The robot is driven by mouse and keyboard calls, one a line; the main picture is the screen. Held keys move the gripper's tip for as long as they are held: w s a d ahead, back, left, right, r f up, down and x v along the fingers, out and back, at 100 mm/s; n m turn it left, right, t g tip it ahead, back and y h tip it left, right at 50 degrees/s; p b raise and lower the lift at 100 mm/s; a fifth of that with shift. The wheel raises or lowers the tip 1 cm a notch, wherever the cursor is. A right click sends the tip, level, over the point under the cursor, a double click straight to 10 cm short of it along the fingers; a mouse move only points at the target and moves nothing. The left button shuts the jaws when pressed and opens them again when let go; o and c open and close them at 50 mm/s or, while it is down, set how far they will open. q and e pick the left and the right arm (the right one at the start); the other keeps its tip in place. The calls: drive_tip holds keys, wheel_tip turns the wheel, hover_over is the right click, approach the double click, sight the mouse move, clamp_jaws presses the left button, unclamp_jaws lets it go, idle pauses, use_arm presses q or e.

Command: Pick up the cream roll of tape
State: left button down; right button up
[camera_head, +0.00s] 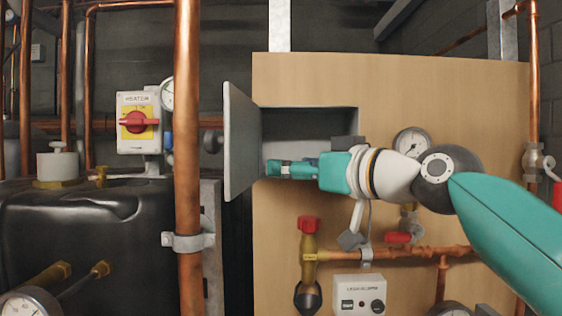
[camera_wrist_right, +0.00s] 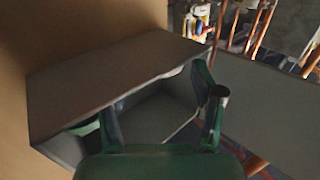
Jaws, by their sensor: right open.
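My right gripper (camera_head: 272,168) reaches from the right into the mouth of a grey open box (camera_head: 290,128) set in the wooden panel. In the right wrist view my right gripper (camera_wrist_right: 160,105) has its two green fingers spread wide at the box opening. Nothing is seen held between them. A small pale edge (camera_wrist_right: 174,72) shows just under the box's rim, between the fingers. It may be part of the cream roll of tape, but too little shows to be sure. No whole roll is visible in either view. My left gripper is not in view.
The box's grey door (camera_head: 240,140) stands open on its left side. A copper pipe (camera_head: 188,120) runs upright left of the door. A gauge (camera_head: 411,143) and a red-handled valve (camera_head: 309,235) are near my right arm. A black tank (camera_head: 90,225) stands at left.

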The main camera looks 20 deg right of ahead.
drive_tip(key=shift+x, duration=0.9)
drive_tip(key=shift+c, duration=0.3)
drive_tip(key=c, duration=0.5)
drive_tip(key=shift+c, duration=0.2)
drive_tip(key=shift+r, duration=0.1)
